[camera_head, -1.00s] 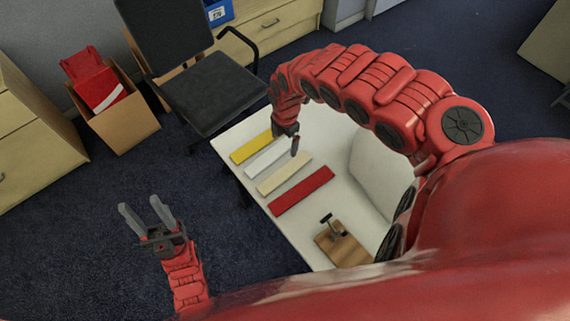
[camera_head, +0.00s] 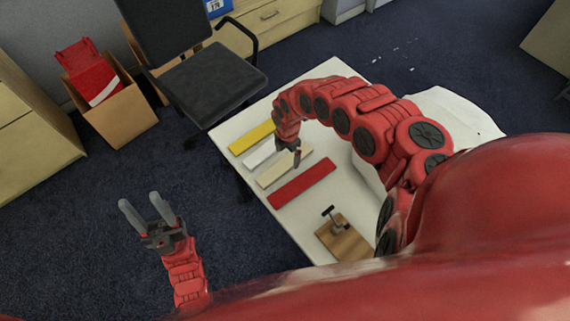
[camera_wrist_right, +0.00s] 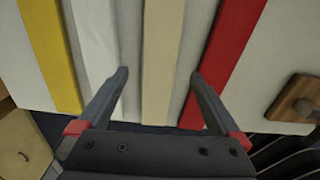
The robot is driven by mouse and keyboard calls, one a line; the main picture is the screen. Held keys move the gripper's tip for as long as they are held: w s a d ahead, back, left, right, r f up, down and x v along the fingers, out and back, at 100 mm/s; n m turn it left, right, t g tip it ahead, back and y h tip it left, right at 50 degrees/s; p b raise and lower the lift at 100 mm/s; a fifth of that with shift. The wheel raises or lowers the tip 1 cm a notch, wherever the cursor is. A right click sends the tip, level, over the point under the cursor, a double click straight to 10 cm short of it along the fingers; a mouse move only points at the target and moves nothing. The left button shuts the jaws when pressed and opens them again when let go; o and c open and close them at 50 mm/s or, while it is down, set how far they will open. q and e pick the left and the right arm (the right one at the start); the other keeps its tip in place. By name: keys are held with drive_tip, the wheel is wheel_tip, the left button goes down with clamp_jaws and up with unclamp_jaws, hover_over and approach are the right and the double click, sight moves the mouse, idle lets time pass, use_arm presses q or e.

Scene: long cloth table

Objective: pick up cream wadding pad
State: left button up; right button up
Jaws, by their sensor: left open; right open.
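The cream wadding pad (camera_head: 274,174) is a flat strip on the white table, between a white strip and a red strip. In the right wrist view the cream pad (camera_wrist_right: 162,60) runs away between my open fingers. My right gripper (camera_head: 297,155) is open and hangs at the far end of the cream pad, partly covering it. In the right wrist view its fingertips (camera_wrist_right: 159,73) stand on either side of the pad, with nothing between them gripped; their height above the table is unclear. My left gripper (camera_head: 148,207) is open and empty, off the table's left side.
A yellow strip (camera_head: 252,137), a white strip (camera_head: 258,156) and a red strip (camera_head: 302,183) lie alongside. A wooden block with a black handle (camera_head: 345,240) sits near the table's near edge. A black chair (camera_head: 208,88) stands beyond the table (camera_head: 300,222).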

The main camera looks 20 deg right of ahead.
drive_tip(key=f, duration=0.3)
drive_tip(key=shift+a+p, duration=0.3)
drive_tip(key=shift+d+f, duration=0.2)
drive_tip(key=shift+f, duration=0.4)
drive_tip(key=c, duration=1.3)
drive_tip(key=shift+r, duration=0.15)
drive_tip(key=shift+c, duration=0.2)
